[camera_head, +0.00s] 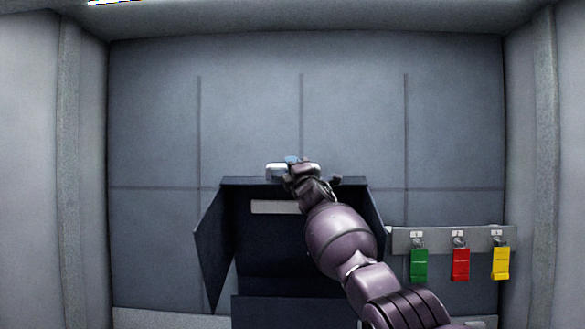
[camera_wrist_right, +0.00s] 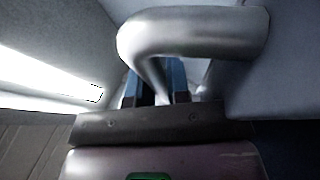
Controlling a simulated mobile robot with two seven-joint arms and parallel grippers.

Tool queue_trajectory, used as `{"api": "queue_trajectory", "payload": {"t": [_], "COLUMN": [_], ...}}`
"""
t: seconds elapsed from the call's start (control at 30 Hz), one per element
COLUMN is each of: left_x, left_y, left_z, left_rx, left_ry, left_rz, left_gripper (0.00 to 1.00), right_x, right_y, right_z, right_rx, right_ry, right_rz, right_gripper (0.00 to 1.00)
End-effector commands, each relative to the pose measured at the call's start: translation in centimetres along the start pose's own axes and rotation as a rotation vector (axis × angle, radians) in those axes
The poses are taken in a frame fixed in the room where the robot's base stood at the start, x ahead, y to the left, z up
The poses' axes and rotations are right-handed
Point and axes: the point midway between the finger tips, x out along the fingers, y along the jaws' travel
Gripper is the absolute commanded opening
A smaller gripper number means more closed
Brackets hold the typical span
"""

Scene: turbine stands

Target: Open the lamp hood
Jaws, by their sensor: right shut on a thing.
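The lamp hood (camera_head: 213,240) is a dark box-like housing against the back wall, with slanted side panels and a dark open front. A light strip (camera_head: 272,207) shows inside, near its top. A silver handle (camera_head: 276,171) is at the hood's top edge; in the right wrist view it is a thick bent bar (camera_wrist_right: 190,30). My right gripper (camera_head: 293,162) reaches up across the hood and is shut on the handle. Its blue-lined fingers (camera_wrist_right: 155,85) sit on either side of the bar, which hides their tips. My left gripper is not in view.
To the right of the hood, a grey rail (camera_head: 400,240) on the wall carries a green tag (camera_head: 419,265), a red tag (camera_head: 460,265) and a yellow tag (camera_head: 501,263). Grey walls close in both sides. The wall above the hood is clear.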

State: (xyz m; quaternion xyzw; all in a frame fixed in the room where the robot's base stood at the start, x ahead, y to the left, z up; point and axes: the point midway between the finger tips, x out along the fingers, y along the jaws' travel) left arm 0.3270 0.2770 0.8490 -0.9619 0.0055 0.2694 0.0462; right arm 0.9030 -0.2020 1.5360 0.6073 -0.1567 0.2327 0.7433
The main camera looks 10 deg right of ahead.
Motion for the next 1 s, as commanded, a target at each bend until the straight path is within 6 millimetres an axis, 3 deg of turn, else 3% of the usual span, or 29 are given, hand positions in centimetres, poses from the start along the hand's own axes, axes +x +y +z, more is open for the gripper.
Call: {"api": "queue_trajectory", "payload": {"t": [0.53,0.57,0.7,1.0], "left_x": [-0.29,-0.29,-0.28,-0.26], "left_y": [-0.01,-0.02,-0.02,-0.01], "left_z": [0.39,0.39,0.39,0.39], "left_rx": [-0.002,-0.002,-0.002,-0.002], "left_ry": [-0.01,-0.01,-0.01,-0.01], "left_rz": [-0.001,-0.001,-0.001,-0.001], "left_gripper": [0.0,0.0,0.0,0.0], "right_x": [0.22,0.22,0.23,0.21], "right_y": [-0.23,-0.24,-0.2,-0.11], "right_z": [0.07,0.07,0.06,0.12], "right_rx": [0.004,0.004,0.004,0.003], "right_ry": [0.0,0.0,0.0,0.0], "right_rz": [-0.011,-0.011,-0.01,-0.008], "right_gripper": [0.0,0.21,0.42,0.42]}}
